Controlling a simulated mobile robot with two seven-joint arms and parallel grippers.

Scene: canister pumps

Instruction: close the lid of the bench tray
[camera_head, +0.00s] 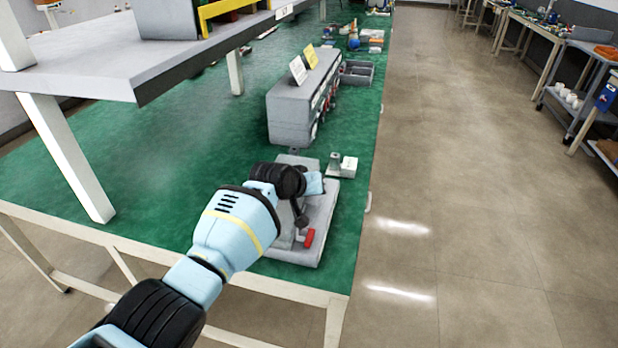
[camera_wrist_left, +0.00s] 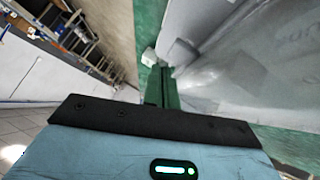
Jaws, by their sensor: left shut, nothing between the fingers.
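My left arm reaches in from the lower left in the head view, and its hand (camera_head: 314,183) is over a grey fixture. In the left wrist view the left gripper (camera_wrist_left: 161,72) is shut and empty, its dark green fingers close beside a large grey surface (camera_wrist_left: 245,65); touching or apart I cannot tell. In the head view the fingers are hidden or too small to make out. A grey open tray (camera_head: 358,80) with compartments lies farther back. I cannot tell which grey item bears the lid. My right gripper is not in view.
A grey fixture (camera_head: 293,252) with a red handle (camera_head: 309,237) is under my arm. A small white block (camera_head: 349,167) is beyond it. A long grey box (camera_head: 290,118) with tags stands farther back. A shelf (camera_head: 110,70) overhangs at left. Green bench top is clear at left.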

